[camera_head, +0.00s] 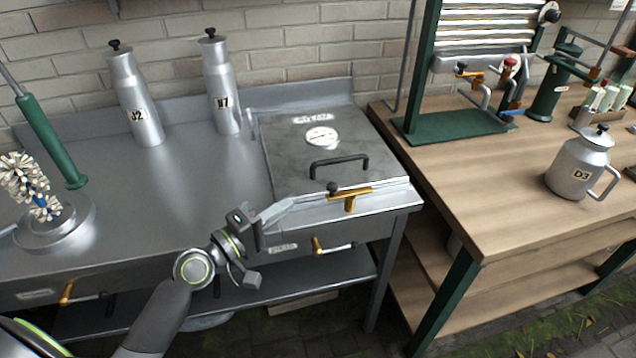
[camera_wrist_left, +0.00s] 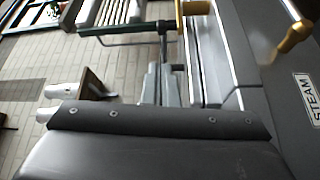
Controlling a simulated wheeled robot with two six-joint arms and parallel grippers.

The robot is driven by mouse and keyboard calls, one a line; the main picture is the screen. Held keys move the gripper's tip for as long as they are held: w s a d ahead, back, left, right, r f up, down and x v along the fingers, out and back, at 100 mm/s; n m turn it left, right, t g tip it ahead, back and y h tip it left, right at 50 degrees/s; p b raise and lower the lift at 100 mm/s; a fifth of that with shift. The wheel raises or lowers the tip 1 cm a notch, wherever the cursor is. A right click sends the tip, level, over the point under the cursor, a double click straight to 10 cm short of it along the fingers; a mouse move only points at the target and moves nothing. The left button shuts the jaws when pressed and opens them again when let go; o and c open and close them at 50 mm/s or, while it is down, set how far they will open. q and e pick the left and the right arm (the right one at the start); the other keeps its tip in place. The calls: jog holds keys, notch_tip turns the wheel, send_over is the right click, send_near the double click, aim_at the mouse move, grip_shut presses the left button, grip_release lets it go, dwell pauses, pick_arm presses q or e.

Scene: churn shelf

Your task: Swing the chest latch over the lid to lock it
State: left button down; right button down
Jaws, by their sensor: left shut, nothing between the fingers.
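The steel chest lid (camera_head: 290,160) lies closed at the right end of the steel bench, with a black handle and a round gauge on top. The brass chest latch (camera_head: 352,195), with a black knob (camera_head: 332,187) at its left end, runs along the lid's front edge. My left gripper (camera_head: 312,199) is shut and empty, its fingertips close to the knob end of the latch; I cannot tell whether they touch. In the left wrist view the shut fingers (camera_wrist_left: 162,85) point toward the dark knob (camera_wrist_left: 163,27) and the brass latch (camera_wrist_left: 195,7). My right gripper is not in view.
Below sits a drawer front with a brass valve (camera_head: 318,246). Two steel canisters, J2 (camera_head: 140,105) and the other (camera_head: 222,90), stand behind on the bench. A brush stand (camera_head: 55,220) is at left. A wooden table (camera_head: 480,190) with can D3 (camera_head: 578,170) stands right.

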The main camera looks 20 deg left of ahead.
pick_arm(q)
jog(key=shift+w, duration=0.1)
jog(key=p+x, duration=0.2)
jog(key=x, duration=0.8)
jog(key=shift+a, duration=0.1)
dwell(0.4)
